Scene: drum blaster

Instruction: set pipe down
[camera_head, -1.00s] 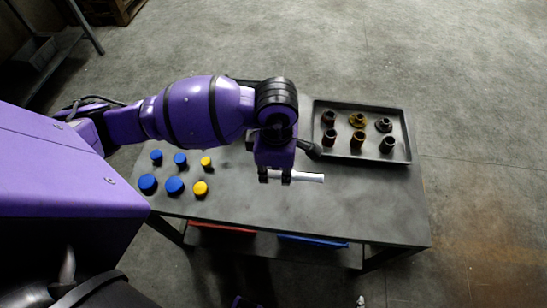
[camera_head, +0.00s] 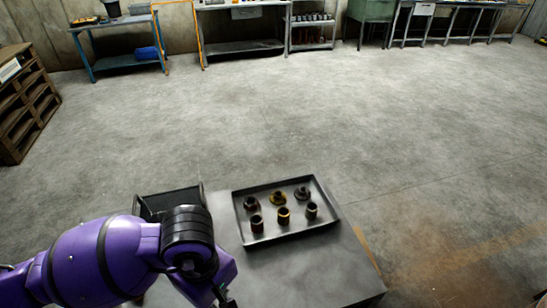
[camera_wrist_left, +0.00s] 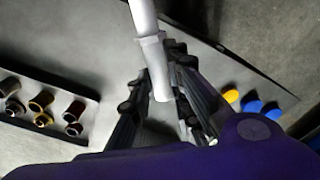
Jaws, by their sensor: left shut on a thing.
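A pale grey-white pipe (camera_wrist_left: 152,50) shows in the left wrist view, with a thicker collar near its end. My left gripper (camera_wrist_left: 158,82) is shut on it, its black fingers on either side. The grey table (camera_head: 290,278) lies below; I cannot tell whether the pipe touches it. In the head view, the purple left arm (camera_head: 110,258) comes in at the lower left, and the pipe is out of sight. My right gripper is in neither view.
A dark tray (camera_head: 265,239) with several brown and brass fittings (camera_head: 283,215) is on the table. A dark open bin (camera_head: 168,202) is behind the arm. Yellow and blue caps (camera_wrist_left: 251,104) show in the wrist view. Wide floor is clear beyond; workbenches (camera_head: 240,47) stand far back.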

